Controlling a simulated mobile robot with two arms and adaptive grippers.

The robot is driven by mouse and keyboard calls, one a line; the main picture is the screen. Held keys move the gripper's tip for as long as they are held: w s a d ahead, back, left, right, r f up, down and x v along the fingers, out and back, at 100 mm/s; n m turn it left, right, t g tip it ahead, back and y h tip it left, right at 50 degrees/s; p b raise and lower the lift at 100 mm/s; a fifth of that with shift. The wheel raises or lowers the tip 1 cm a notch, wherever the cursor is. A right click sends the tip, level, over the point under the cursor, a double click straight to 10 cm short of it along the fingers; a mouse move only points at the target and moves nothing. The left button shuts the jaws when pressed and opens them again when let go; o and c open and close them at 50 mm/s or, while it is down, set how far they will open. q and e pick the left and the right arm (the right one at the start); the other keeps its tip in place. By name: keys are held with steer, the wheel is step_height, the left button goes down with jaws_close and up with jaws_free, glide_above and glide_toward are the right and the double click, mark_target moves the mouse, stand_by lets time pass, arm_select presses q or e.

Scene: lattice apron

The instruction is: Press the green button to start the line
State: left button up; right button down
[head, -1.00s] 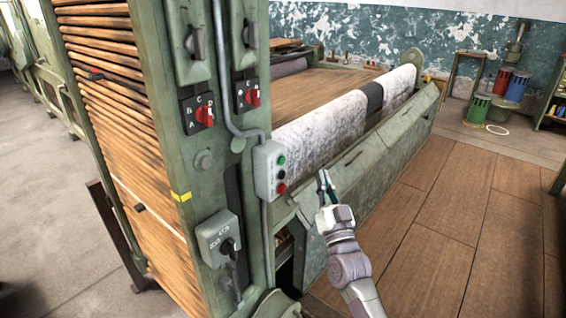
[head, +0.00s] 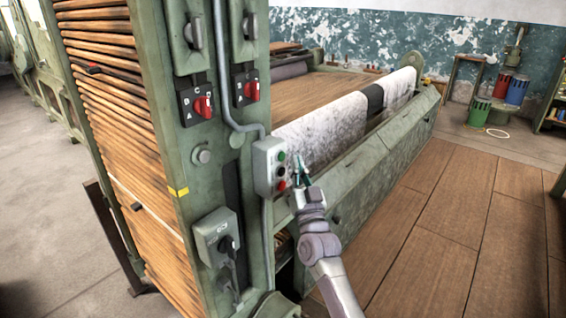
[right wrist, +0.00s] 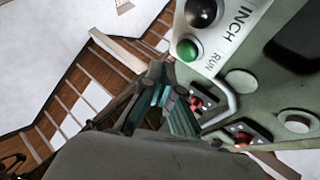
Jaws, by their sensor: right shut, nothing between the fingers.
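The green button (head: 281,156) is the top one on a pale grey control box (head: 263,165) on the green machine post. In the right wrist view the green button (right wrist: 188,50) sits beside the word RUN, next to a black button (right wrist: 203,12) marked INCH. My right gripper (head: 300,171) is shut and empty, just right of the box in the head view. In the right wrist view its fingertips (right wrist: 165,85) are near the green button, with a visible gap in the picture. I cannot tell the exact depth. My left gripper is not in view.
A red button (head: 282,186) is lowest on the same box. Red rotary switches (head: 203,107) and a lower grey switch box (head: 217,236) are on the posts. A white cloth-covered roll (head: 325,130) lies behind my gripper. The wooden floor (head: 440,230) at right is clear.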

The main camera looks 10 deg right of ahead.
steer(key=shift+w+a, duration=0.35)
steer(key=shift+w, duration=0.05)
steer(key=shift+w, duration=0.1)
stand_by(1.2)
steer(key=shift+w+a, duration=0.25)
